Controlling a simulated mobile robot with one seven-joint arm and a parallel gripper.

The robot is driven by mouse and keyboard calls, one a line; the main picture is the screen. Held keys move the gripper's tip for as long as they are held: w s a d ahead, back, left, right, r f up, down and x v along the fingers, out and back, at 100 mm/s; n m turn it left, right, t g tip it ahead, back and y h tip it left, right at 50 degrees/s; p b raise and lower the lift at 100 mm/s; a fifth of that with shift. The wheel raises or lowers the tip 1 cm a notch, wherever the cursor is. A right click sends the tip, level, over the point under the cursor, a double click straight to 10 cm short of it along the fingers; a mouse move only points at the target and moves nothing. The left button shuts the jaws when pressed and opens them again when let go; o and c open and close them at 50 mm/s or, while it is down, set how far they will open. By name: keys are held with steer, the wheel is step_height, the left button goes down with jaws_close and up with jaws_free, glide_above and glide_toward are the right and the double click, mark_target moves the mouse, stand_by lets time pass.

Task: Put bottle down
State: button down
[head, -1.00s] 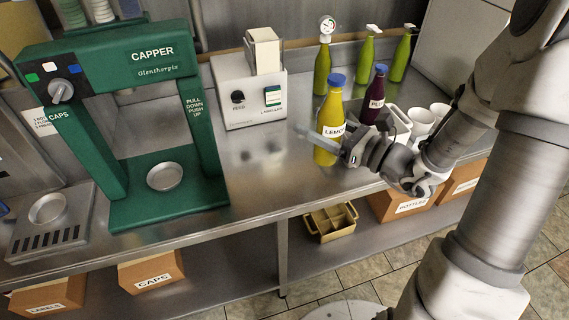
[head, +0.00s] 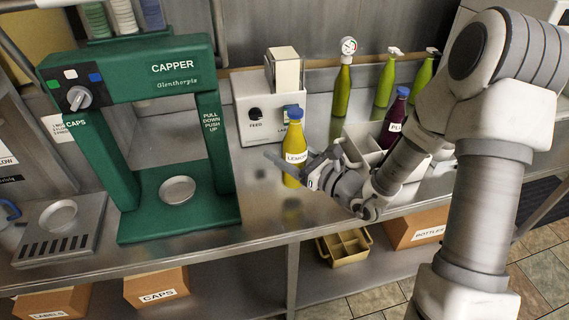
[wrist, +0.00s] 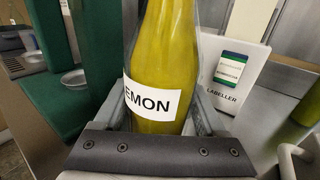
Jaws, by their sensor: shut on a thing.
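The yellow lemon bottle (head: 293,150) has a blue cap and a white label reading LEMON. My gripper (head: 291,166) is shut on it around its lower body, and the bottle is upright. In the wrist view the bottle (wrist: 168,70) fills the middle between my two fingers (wrist: 165,118); its cap is out of that view. A dark purple bottle (head: 392,122) with a blue cap stands behind, to the right.
The green capper (head: 178,192) stands left, with a round dish (head: 177,190) on its base. The labeller (head: 262,112) is behind the lemon bottle. Several green bottles (head: 385,82) stand at the back right. A white crate (head: 362,148) is right of my gripper. The counter between capper and bottle is clear.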

steer(key=shift+f+b, duration=0.35)
steer(key=shift+f, duration=1.55)
steer(key=shift+f, duration=0.2)
jaws_free()
